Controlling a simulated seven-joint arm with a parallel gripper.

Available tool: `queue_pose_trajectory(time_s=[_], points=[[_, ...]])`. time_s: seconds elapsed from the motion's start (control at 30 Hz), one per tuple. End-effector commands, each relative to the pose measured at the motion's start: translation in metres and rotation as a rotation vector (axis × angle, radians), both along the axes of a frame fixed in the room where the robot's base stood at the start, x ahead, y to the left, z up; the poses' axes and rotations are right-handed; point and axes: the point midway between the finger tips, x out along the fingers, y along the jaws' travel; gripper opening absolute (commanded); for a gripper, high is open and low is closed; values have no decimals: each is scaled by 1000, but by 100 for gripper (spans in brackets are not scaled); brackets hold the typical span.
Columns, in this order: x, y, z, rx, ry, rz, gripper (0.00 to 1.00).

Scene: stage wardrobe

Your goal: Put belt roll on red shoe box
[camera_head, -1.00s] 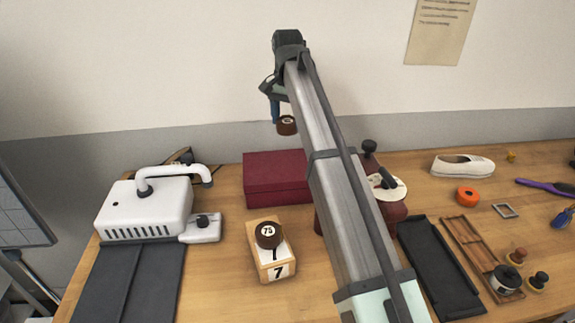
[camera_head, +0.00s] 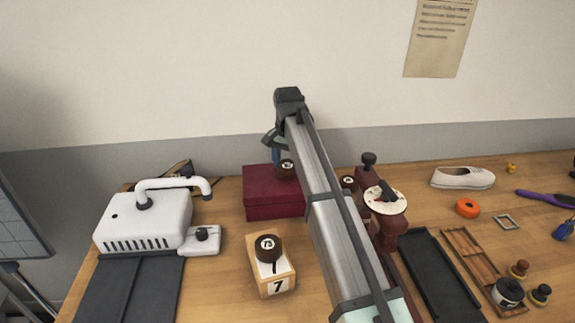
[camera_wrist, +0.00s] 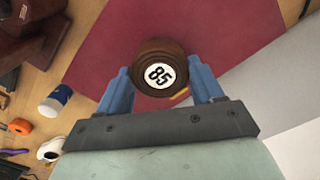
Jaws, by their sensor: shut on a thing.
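My gripper (camera_wrist: 160,72) is shut on a brown belt roll (camera_wrist: 160,66) with a white label reading 85. The held roll (camera_head: 286,170) also shows in the head view, over the red shoe box (camera_head: 268,206). The box is dark red, closed, and stands on the table near the wall. Its lid (camera_wrist: 110,45) fills much of the wrist view behind the roll. I cannot tell whether the roll touches the lid. My arm hides the box's right side in the head view.
Another brown roll (camera_head: 268,246) sits on a wooden block (camera_head: 275,283) marked 7, in front of the box. A white machine (camera_head: 145,222) stands left. A dark red stand with a round dial (camera_head: 386,203) is right of my arm. A black tray (camera_head: 440,280) lies further right.

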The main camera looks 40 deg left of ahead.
Motion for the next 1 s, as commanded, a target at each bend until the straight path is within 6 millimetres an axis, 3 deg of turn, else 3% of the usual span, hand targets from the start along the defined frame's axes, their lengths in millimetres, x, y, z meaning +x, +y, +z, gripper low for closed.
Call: queue_pose_trajectory(time_s=[0.1, 0.47, 0.5, 0.73, 1.0], points=[[0, 0, -8, 0, 0, 0, 33], [0, 0, -11, 0, 0, 0, 33], [0, 0, -11, 0, 0, 0, 69], [0, 0, -10, 0, 0, 0, 91], [0, 0, -9, 0, 0, 0, 92]])
